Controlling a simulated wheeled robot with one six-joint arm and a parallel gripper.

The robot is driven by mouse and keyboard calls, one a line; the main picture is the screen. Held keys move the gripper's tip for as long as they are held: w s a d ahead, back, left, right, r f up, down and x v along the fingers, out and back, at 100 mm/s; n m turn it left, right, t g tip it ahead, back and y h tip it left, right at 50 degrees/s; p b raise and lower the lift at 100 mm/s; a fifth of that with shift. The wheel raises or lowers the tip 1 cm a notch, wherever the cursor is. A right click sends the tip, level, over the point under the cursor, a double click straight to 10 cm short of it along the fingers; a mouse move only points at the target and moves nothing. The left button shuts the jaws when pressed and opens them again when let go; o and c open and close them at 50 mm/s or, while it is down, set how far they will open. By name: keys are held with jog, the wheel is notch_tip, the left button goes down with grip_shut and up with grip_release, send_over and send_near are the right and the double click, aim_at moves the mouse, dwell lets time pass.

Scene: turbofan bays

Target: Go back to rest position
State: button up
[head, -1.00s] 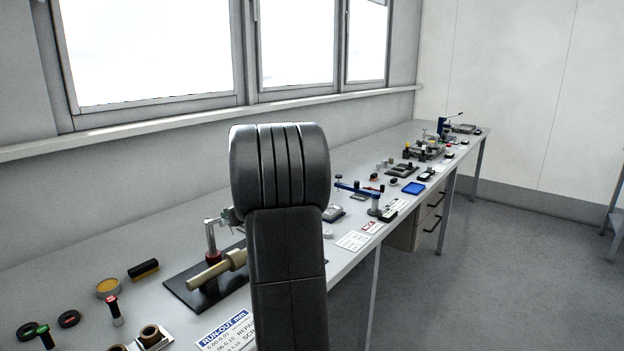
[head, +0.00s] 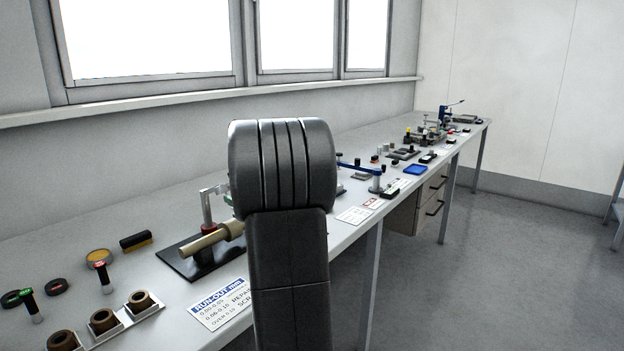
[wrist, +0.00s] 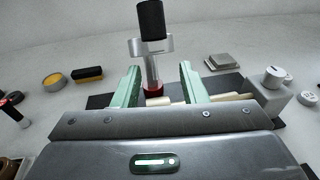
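My gripper (wrist: 160,84) shows in the wrist view with two pale green fingers spread apart. It is open, and I see nothing held in it. Beyond the fingers stands a grey post with a black top (wrist: 151,22) and a red collar (wrist: 154,88) on a dark base plate.
A long grey workbench (head: 150,225) runs under the windows. A run-out card (head: 219,303), a holder with brown bushings (head: 122,321), a yellow-topped disc (head: 98,256) and a black-yellow block (head: 136,240) lie near. A blue tray (head: 415,170) sits farther along. The floor at right is clear.

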jog(key=s+d+f+t+b, duration=0.1)
jog(key=s+d+f+b, duration=0.1)
jog(key=s+d, duration=0.4)
jog(key=shift+s+y+b, duration=0.2)
jog(key=shift+y+b, duration=0.2)
jog(key=shift+b, duration=0.15)
jog(key=shift+f, duration=0.1)
